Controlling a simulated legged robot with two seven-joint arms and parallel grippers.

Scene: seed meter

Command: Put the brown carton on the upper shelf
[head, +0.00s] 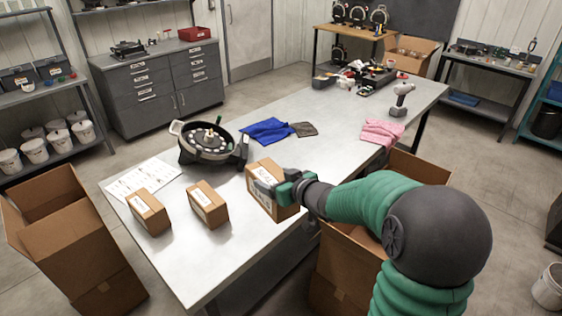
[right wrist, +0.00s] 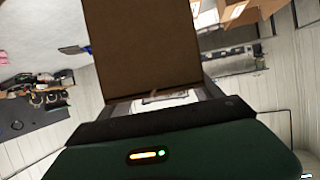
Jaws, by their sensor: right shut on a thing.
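Three small brown cartons with white labels are in the head view. One carton (head: 149,211) stands at the near left of the grey table (head: 300,130), and another carton (head: 208,204) stands to its right. My right gripper (head: 272,190) is shut on the third carton (head: 264,172), at the table's near right edge. The held carton looks tilted; I cannot tell whether it touches the table. In the right wrist view the held brown carton (right wrist: 142,50) fills the upper middle between the fingers. My left gripper is not in view. I cannot tell which shelf is the upper shelf.
A black round seed meter (head: 208,142), a blue cloth (head: 266,130), a pink cloth (head: 382,132) and a drill (head: 402,97) lie on the table. Open boxes stand at left (head: 75,235) and below my right arm. Shelving (head: 50,95) with white buckets is at far left.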

